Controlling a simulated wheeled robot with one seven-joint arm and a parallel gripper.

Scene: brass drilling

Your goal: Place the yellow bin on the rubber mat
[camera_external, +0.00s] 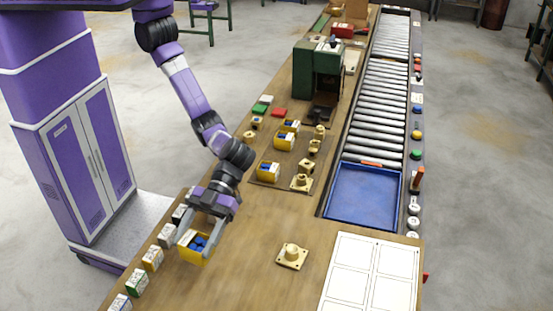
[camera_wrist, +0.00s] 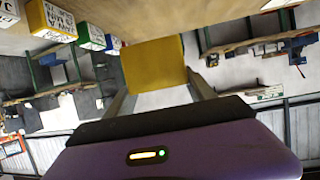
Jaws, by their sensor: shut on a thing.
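The yellow bin (camera_external: 195,256) is in my gripper (camera_external: 208,222) at the near left part of the bench, with blue pieces inside. In the wrist view the yellow bin (camera_wrist: 155,62) is a plain yellow face between the two fingers of my gripper (camera_wrist: 161,90). I cannot tell whether its underside touches the bench. What looks like the rubber mat (camera_external: 283,182), thin and brownish, lies farther up the bench. Several other yellow bins (camera_external: 268,171) with blue contents and brass parts (camera_external: 301,182) stand on it.
Small labelled boxes (camera_external: 152,259) line the bench's left edge beside my gripper. A brass flanged part (camera_external: 292,255) stands alone to the right. A white sheet (camera_external: 370,275), a blue tray (camera_external: 362,194) and a roller conveyor (camera_external: 378,100) lie right; a green machine (camera_external: 304,70) stands farther back.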

